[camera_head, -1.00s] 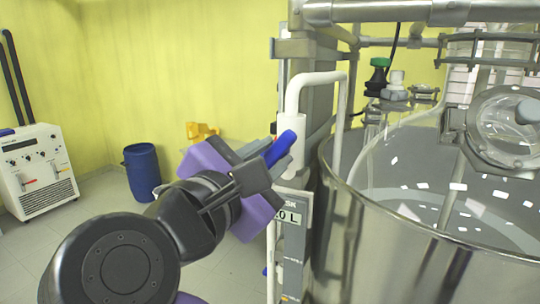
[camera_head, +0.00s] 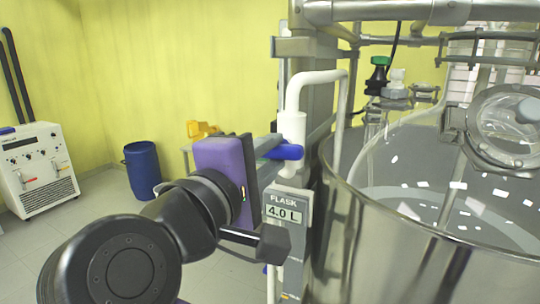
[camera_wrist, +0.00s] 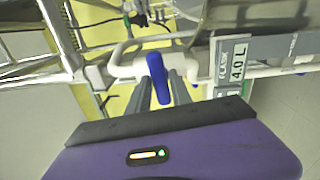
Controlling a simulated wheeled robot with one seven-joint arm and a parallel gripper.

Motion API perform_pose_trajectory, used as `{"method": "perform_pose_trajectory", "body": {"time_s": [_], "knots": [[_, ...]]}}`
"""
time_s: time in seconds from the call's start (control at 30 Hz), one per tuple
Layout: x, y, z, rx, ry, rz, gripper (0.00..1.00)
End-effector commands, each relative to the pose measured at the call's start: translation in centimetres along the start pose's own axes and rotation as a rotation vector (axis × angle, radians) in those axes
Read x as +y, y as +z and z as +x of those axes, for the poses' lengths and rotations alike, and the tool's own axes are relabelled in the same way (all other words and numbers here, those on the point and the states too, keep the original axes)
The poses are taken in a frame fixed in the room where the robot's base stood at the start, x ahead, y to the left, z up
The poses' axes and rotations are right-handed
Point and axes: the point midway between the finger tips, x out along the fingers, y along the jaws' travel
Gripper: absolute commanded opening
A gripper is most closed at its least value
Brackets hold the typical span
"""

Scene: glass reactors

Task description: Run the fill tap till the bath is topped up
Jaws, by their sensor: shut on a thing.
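The fill tap is a white pipe (camera_head: 293,125) with a blue handle (camera_head: 286,152). Its spout bends over the rim of the steel bath (camera_head: 430,262). My gripper (camera_head: 268,147) is at the tap, its fingers shut on the blue handle. The handle lies about level in the head view. In the wrist view the blue handle (camera_wrist: 158,80) lies between the two grey fingers. A grey display (camera_head: 285,213) below the tap reads "FLASK 4.0 L". A glass vessel (camera_head: 400,165) stands inside the bath. I cannot make out a water level or stream.
Steel posts and pipes (camera_head: 400,12) frame the bath. A blue barrel (camera_head: 142,170) and a white cabinet unit (camera_head: 38,170) stand at the left. A yellow object (camera_head: 202,129) is behind my gripper. The floor at the left is clear.

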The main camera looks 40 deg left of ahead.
Motion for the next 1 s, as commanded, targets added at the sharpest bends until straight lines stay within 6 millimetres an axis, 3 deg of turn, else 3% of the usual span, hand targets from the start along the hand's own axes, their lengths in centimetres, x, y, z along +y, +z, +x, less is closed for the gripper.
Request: {"method": "perform_pose_trajectory", "body": {"time_s": [0.3, 0.8, 0.83, 0.9, 1.0], "knots": [[-0.14, 0.03, -0.01, -0.002, -0.003, 0.101, 0.0], [-0.16, 0.02, -0.01, -0.002, -0.004, 0.116, 0.0], [-0.16, 0.02, 0.0, -0.002, -0.004, 0.115, 0.31], [-0.14, 0.02, 0.0, -0.001, -0.003, 0.115, 0.42], [-0.1, 0.01, 0.0, -0.001, -0.003, 0.115, 0.42]]}}
